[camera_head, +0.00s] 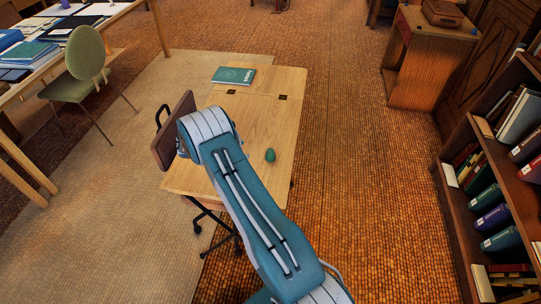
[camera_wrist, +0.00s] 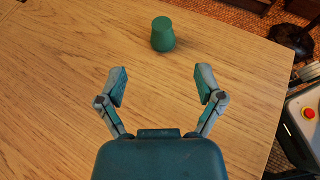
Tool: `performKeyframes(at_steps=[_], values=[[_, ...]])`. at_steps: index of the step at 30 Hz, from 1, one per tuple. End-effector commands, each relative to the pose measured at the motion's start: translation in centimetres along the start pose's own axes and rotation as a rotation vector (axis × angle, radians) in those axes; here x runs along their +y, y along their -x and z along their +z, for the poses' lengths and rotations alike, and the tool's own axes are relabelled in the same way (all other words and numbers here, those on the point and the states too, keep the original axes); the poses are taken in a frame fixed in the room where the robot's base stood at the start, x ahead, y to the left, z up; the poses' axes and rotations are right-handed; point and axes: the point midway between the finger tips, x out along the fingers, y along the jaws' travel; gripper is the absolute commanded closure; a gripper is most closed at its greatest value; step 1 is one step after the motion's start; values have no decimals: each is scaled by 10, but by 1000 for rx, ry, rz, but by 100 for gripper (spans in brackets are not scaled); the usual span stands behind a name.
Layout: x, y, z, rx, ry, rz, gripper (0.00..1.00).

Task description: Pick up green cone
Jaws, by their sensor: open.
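The green cone (camera_head: 270,155) stands on the light wooden desk (camera_head: 267,107), to the right of my arm in the head view. In the wrist view the green cone (camera_wrist: 163,34) is beyond my fingertips, close to the midline between them. It has a rounded, flat-topped shape and looks upright. My gripper (camera_wrist: 161,86) is open and empty, with its two fingers spread apart above the desk top. The cone is not between the fingers. In the head view my arm hides the gripper.
A teal book (camera_head: 234,76) lies at the far end of the desk. A brown-backed chair (camera_head: 174,130) stands at the desk's left side. A bookshelf (camera_head: 485,190) is on the right, and a green chair (camera_head: 86,55) is at the upper left. The desk around the cone is clear.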

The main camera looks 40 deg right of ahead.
Motion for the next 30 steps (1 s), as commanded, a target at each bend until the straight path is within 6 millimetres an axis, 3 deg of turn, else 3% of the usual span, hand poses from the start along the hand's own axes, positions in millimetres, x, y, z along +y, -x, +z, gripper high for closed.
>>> performKeyframes(at_steps=[5, 30], values=[[1, -11, -11, -28, 30, 5, 14], [-1, -115, -3, -25, 29, 5, 14]])
